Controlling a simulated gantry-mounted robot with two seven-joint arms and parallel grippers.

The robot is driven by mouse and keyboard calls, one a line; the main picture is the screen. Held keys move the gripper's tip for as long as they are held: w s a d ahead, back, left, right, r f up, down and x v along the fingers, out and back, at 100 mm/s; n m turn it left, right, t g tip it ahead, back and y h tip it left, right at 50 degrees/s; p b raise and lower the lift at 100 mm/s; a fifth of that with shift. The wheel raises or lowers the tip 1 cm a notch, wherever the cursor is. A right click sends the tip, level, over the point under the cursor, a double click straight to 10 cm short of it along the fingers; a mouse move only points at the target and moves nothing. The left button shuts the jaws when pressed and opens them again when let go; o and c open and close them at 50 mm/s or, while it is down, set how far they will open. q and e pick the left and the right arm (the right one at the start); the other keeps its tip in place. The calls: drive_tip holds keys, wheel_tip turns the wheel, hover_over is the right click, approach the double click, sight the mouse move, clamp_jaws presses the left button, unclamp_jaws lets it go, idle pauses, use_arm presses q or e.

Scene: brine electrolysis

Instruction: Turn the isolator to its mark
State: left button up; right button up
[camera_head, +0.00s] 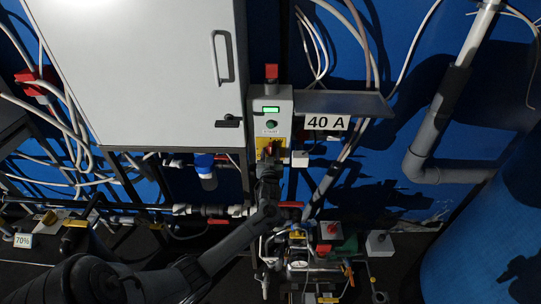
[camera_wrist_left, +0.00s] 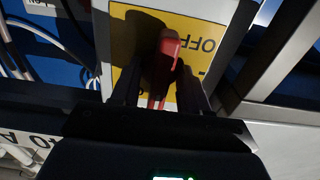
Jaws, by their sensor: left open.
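The isolator is a red handle on a yellow plate (camera_head: 277,157) low on the grey control box (camera_head: 285,104). In the left wrist view the red handle (camera_wrist_left: 169,50) stands out from the yellow plate (camera_wrist_left: 204,32), whose printed "OFF" reads upside down. My left gripper (camera_head: 268,158) is at the isolator, with its arm coming up from below. In the left wrist view the open fingers (camera_wrist_left: 160,88) lie either side of the handle's lower part. I cannot tell whether they touch it. The gripper hides part of the plate, and I cannot make out a mark. My right gripper is not in view.
A large white cabinet (camera_head: 140,75) stands directly left of the control box. A shelf (camera_head: 343,104) with a "40 A" sign (camera_head: 327,122) juts out to its right. Pipes and valves (camera_head: 300,262) crowd the space below. A grey pipe (camera_head: 430,130) runs down at right.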

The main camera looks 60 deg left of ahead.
use_arm(q)
drive_tip(key=shift+c, duration=0.2)
clamp_jaws()
drive_tip(key=shift+n, duration=0.3)
drive_tip(key=n+b, duration=0.2)
drive_tip(key=n, duration=0.2)
drive_tip(key=shift+f, duration=0.15)
drive_tip(key=n+b, duration=0.2)
drive_tip(key=n, duration=0.3)
drive_tip(key=n+b, duration=0.3)
drive_tip(key=n, duration=0.2)
drive_tip(key=shift+n+b, duration=0.65)
drive_tip(key=shift+n, duration=1.05)
